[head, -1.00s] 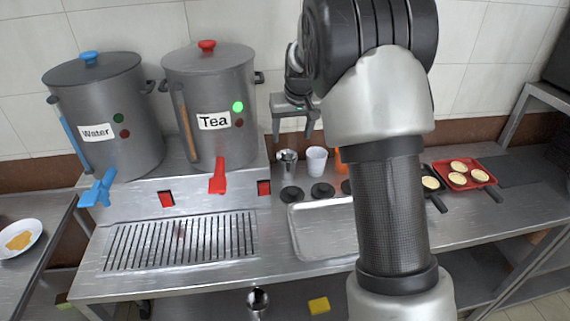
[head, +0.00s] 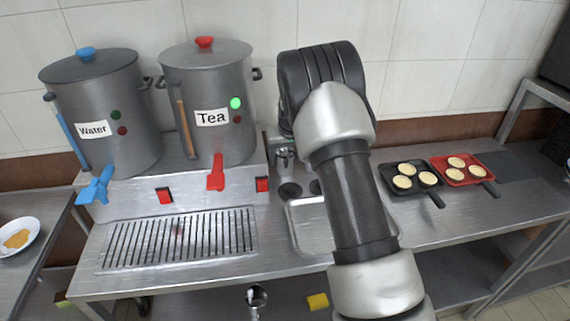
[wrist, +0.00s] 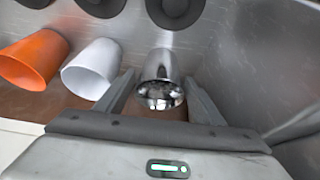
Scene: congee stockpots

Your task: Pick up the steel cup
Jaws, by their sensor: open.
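The steel cup (wrist: 160,80) is a shiny, tapered cup on the counter by the wall, and it also shows in the head view (head: 285,160). In the wrist view, my gripper (wrist: 159,76) is open, with one finger on each side of the cup. The cup is between the fingers, with small gaps visible at both sides. In the head view my arm hides most of the gripper and part of the cup's surroundings.
A white cup (wrist: 92,69) and an orange cup (wrist: 35,60) stand beside it, with dark round discs (wrist: 95,5) close by. The Tea pot (head: 212,105) and Water pot (head: 97,115) stand left. Pans (head: 412,180) with pale rounds are right.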

